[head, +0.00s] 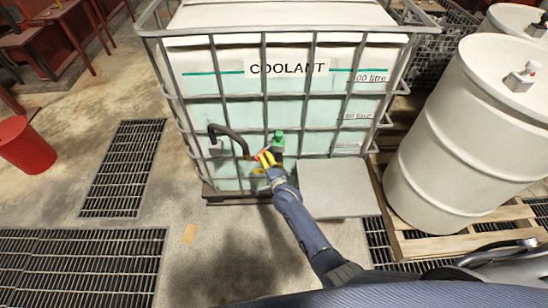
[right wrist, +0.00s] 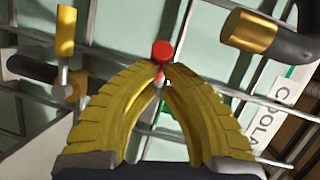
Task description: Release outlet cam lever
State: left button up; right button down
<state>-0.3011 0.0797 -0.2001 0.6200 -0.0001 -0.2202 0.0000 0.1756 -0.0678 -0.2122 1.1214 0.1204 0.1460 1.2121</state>
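The coolant tank's caged front (head: 288,68) faces me. A red ball knob (right wrist: 162,50) on a thin red stem shows in the right wrist view. My right gripper (head: 266,160), with yellow ribbed fingers, is at the lower front of the cage; its fingertips (right wrist: 162,68) are close together around the stem just below the knob. The exact contact is partly hidden by the fingers. A yellow handle (right wrist: 66,32) stands apart at upper left of the wrist view. My left gripper is not in view.
A dark curved hose (head: 230,136) hangs left of the gripper; its brass-coloured end (right wrist: 248,30) shows in the wrist view. A grey plate (head: 335,188) lies right of the arm. A white drum (head: 465,130) stands on a wooden pallet.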

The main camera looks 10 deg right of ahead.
jog(key=shift+w+a, duration=0.45)
jog(key=shift+a, duration=0.25)
jog(key=shift+w+a, duration=0.3)
dwell(1.2)
jog(key=s+a+r, duration=0.1)
jog(key=s+r, duration=0.1)
jog(key=s, duration=1.1)
dwell(0.5)
